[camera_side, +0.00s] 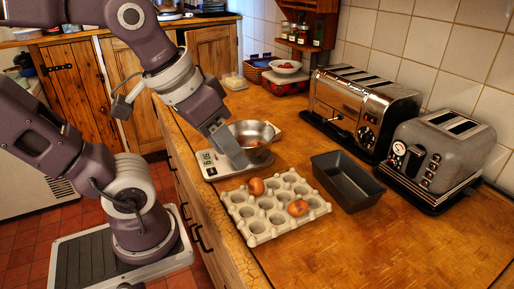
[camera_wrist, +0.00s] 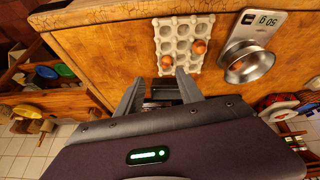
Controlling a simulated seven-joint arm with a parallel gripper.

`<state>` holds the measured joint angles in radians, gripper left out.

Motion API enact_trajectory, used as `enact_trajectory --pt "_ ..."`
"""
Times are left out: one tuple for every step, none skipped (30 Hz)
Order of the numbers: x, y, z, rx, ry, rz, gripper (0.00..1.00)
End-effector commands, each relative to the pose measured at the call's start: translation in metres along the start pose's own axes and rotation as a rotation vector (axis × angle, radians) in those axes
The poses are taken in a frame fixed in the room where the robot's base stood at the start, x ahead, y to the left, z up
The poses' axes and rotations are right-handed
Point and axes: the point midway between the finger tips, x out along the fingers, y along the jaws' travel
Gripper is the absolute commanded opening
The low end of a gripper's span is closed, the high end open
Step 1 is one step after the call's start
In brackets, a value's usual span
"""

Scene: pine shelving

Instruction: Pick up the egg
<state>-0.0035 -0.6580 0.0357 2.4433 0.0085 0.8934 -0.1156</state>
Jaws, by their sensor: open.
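Two brown eggs sit in a pale egg tray (camera_side: 238,212) on the wooden counter. One egg (camera_side: 256,187) is in the back-left part and the other egg (camera_side: 298,208) is near the right side. In the wrist view, the tray (camera_wrist: 178,28) lies beyond the fingertips, with one egg (camera_wrist: 166,62) near its edge and the other egg (camera_wrist: 199,47) to the right. My gripper (camera_side: 240,163) is above the counter by the scale, behind the tray in the side view. In the wrist view, my gripper (camera_wrist: 161,88) has its fingers apart, with no egg between them.
A metal bowl (camera_side: 262,131) stands on a white scale (camera_side: 208,169); a brownish patch inside it is unclear. The scale (camera_wrist: 265,20) appears to read 50 g. A dark loaf tin (camera_side: 347,183) and two toasters (camera_side: 360,105) (camera_side: 433,160) stand right. The front counter is clear.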

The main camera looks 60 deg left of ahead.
Motion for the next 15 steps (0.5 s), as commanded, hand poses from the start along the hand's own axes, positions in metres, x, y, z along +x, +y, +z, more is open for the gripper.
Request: enact_trajectory --pt "0.007 -0.006 -0.021 -0.130 -0.036 -0.013 0.44" --pt "0.014 -0.013 -0.038 -0.242 -0.057 -0.028 0.44" --pt "0.026 -0.024 -0.061 -0.407 -0.084 -0.059 0.44" --pt "0.037 -0.035 -0.078 -0.536 -0.100 -0.090 0.44" --pt "0.050 -0.047 -0.094 -0.661 -0.113 -0.128 0.44" --pt "0.070 -0.065 -0.113 -0.825 -0.123 -0.186 0.44" --pt "0.086 -0.079 -0.125 -0.944 -0.124 -0.235 0.44" --pt "0.102 -0.095 -0.135 -1.061 -0.118 -0.289 0.44" --pt "0.125 -0.117 -0.146 -1.206 -0.102 -0.366 0.44" --pt "0.141 -0.134 -0.152 -1.305 -0.084 -0.424 0.44" --pt "0.157 -0.150 -0.158 -1.396 -0.059 -0.479 0.44" --pt "0.176 -0.170 -0.162 -1.500 -0.021 -0.549 0.44" --pt "0.189 -0.183 -0.164 -1.566 0.010 -0.596 0.44" --pt "0.199 -0.196 -0.165 -1.621 0.041 -0.637 0.44" --pt "0.210 -0.208 -0.165 -1.678 0.077 -0.681 0.44"
